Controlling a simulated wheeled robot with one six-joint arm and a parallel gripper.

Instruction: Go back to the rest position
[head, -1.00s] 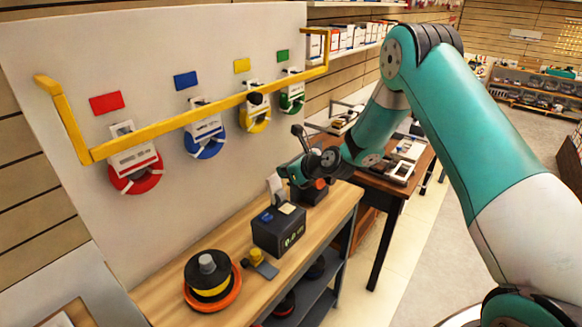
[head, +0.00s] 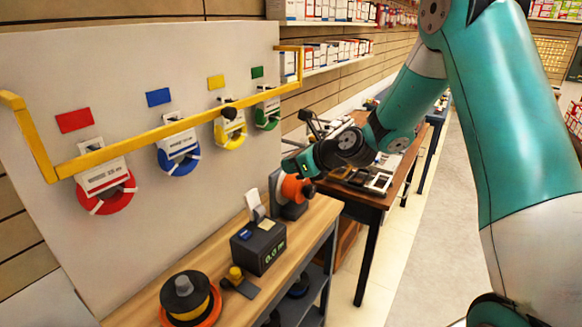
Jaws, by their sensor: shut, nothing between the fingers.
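My teal and grey arm comes in from the right side of the head view and folds down to the left. My gripper (head: 292,166) is at its far end, small in the picture, above the back end of the workbench. It is shut and empty. Its fingertips are hard to make out against the bench and the pale panel. It is apart from the yellow rail and the hanging coils.
A wooden workbench (head: 232,268) holds a dark box with a display (head: 258,247), a spool stack (head: 188,298) and an orange wheel device (head: 294,189). A yellow rail (head: 150,137) juts from the panel above several coloured coils. Open floor (head: 425,240) lies right of the benches.

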